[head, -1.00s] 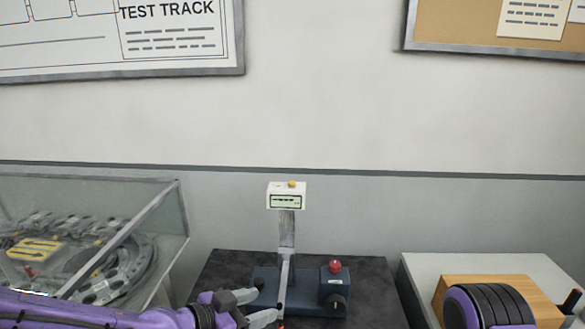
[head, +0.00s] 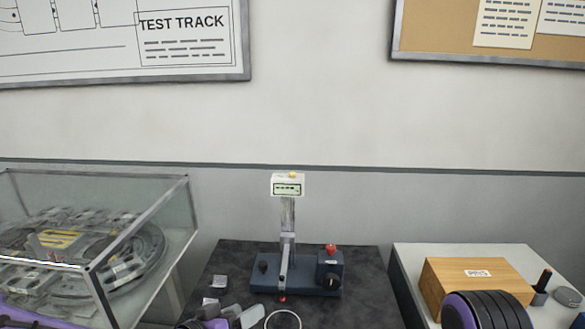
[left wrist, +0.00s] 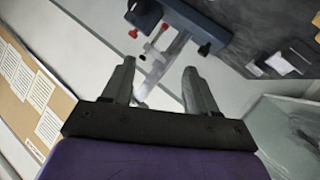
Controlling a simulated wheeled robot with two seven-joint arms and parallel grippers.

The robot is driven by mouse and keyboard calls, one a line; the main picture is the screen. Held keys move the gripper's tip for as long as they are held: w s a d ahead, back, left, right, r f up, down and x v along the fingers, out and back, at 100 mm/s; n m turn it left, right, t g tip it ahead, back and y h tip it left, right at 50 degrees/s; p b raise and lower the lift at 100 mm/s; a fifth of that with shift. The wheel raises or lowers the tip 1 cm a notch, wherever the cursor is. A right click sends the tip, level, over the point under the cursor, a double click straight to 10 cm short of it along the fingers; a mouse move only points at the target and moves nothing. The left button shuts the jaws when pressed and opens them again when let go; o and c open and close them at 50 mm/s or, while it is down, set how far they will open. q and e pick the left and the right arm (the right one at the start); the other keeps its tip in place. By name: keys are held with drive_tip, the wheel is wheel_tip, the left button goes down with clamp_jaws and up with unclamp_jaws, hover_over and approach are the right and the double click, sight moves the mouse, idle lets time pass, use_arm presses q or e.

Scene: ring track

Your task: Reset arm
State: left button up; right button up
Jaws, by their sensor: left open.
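The test stand has a dark blue base (head: 263,284) on the black table, with an upright post and a small white display box (head: 288,185) on top. A silver arm (head: 285,262) with a red tip hangs down the front of the post, its tip near the base's front edge. A red button (head: 331,249) sits on the base's right part. My left gripper (head: 232,318) is open and empty at the bottom edge, in front of and apart from the stand. In the left wrist view its spread fingers (left wrist: 160,66) have the stand's base (left wrist: 192,20) beyond them.
A clear case with a ring track (head: 150,255) stands at left. Small grey blocks (head: 218,283) lie on the black table (head: 365,285). A thin pale ring (head: 283,320) shows at the bottom. A white table (head: 410,265) with a wooden box (head: 470,275) is at right, partly behind my right arm.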

use_arm(q)
drive_tip(key=s+a+f+n+g+y+b, duration=0.1)
drive_tip(key=s+a+f+n+y, duration=0.25)
drive_tip(key=f, duration=0.45)
drive_tip(key=s+a+f+n+g+y+b, duration=0.1)
drive_tip(key=s+a+f+n+y, duration=0.1)
drive_tip(key=s+a+f, duration=0.35)
drive_tip(key=s+a+f+n+g+y+b, duration=0.1)
drive_tip(key=s+a+f+n+y, duration=0.15)
drive_tip(key=f, duration=0.75)
drive_tip(key=s+a+f+g+y+b, duration=0.1)
drive_tip(key=s+a+f, duration=0.3)
drive_tip(key=s, duration=0.5)
drive_tip(key=s+a+f+g+y+b, duration=0.1)
drive_tip(key=s+a+f+g+y, duration=0.1)
drive_tip(key=s+a+f+g, duration=0.2)
drive_tip(key=s+f, duration=0.3)
drive_tip(key=s, duration=0.2)
drive_tip(key=shift+f+b, duration=0.3)
drive_tip(key=shift+b, duration=0.05)
